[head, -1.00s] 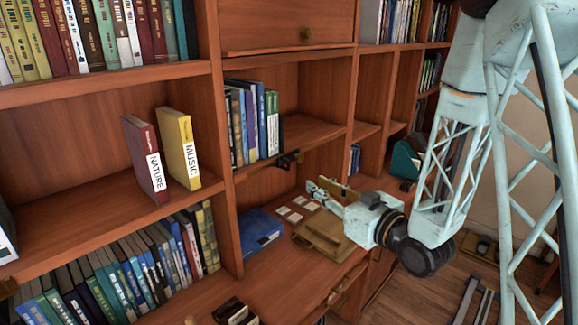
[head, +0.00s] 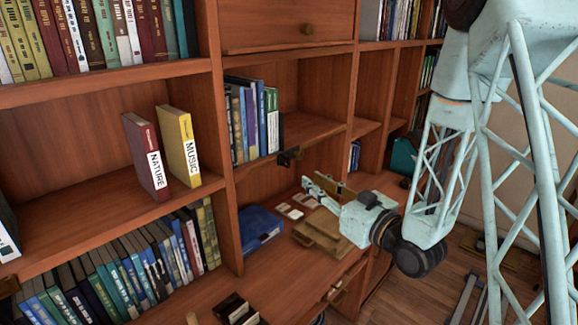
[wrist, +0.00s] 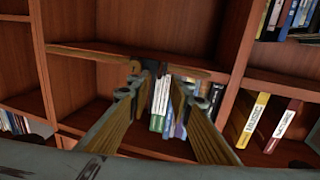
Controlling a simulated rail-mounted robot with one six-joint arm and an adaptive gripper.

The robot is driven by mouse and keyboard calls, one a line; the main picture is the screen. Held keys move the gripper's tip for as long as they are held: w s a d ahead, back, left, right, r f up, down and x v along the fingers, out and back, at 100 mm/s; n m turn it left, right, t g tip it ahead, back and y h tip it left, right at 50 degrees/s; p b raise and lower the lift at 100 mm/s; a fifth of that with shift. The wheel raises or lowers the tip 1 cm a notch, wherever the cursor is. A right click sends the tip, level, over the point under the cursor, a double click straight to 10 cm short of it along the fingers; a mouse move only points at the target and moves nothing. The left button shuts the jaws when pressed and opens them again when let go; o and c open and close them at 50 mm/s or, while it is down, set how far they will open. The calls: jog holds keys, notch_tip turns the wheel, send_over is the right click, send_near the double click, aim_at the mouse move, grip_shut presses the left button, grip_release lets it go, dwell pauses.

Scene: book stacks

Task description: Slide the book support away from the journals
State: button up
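The journals (head: 250,118) stand upright in the middle shelf bay, several thin blue, white and green spines. The book support (head: 281,132) is a dark upright piece at their right end. A dark block (head: 288,157) shows below it at the shelf's front edge. In the wrist view, which looks upside down, the journals (wrist: 164,98) lie between my fingers in the picture and the dark support (wrist: 150,72) is at their left. My gripper (head: 312,188) is open and empty, below and right of the support, apart from it. Its fingers spread wide in the wrist view (wrist: 158,94).
Below lie a blue book (head: 258,226), pale cards (head: 290,210) and a tan folder-like object (head: 322,232). Red NATURE (head: 146,158) and yellow MUSIC (head: 180,147) volumes stand left, behind an upright panel.

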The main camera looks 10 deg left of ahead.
aim_at(289, 166)
jog(key=shift+p+x, duration=0.5)
jog(key=shift+x, duration=6)
grip_shut()
